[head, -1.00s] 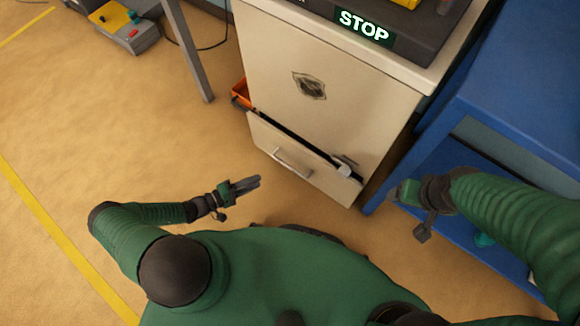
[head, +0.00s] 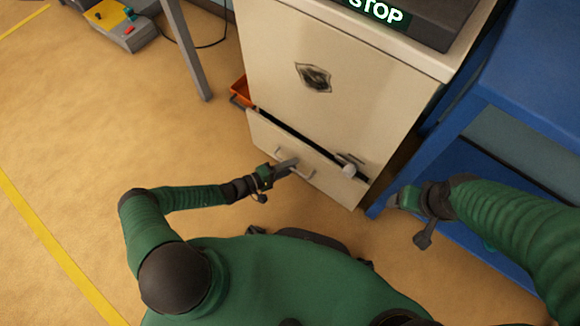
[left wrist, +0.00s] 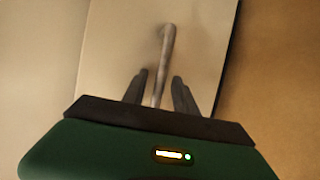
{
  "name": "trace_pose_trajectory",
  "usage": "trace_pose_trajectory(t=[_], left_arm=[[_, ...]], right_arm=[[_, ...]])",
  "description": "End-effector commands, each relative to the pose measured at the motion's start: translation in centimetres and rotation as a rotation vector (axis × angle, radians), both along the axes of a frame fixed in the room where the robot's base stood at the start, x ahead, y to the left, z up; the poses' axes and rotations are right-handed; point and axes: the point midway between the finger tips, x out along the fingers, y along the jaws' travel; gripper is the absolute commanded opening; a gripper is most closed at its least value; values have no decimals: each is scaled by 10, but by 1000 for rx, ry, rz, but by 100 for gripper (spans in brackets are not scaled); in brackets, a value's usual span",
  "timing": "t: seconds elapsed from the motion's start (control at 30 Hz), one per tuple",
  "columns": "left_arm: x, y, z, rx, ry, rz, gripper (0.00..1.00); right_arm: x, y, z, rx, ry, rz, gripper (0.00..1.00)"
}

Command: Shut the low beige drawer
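The low beige drawer (head: 335,187) at the bottom of the beige cabinet stands a little open, with a dark gap along its top edge. Its pale bar handle (head: 305,173) is on the front and shows in the left wrist view (left wrist: 167,42). My left gripper (head: 291,165) is at the handle in the head view. In the left wrist view its fingers (left wrist: 159,88) are apart, with the handle's lower end between them; contact is unclear. My right gripper (head: 394,201) is beside the blue unit, right of the drawer; its fingers are hard to make out.
An orange bin (head: 240,91) is left of the cabinet (head: 340,80). A blue unit (head: 510,100) stands at the right.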

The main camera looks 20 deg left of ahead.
Motion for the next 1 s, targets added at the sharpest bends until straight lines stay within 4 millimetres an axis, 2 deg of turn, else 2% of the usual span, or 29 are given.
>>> trace_pose_trajectory(t=[0.03,0.27,1.0], left_arm=[[0,0,0,0,0,0,29],[0,0,0,1,1,0,0],[-1,1,-2,4,4,0,0]], right_arm=[[0,0,0,0,0,0,75],[0,0,0,0,0,0,75],[0,0,0,0,0,0,75]])
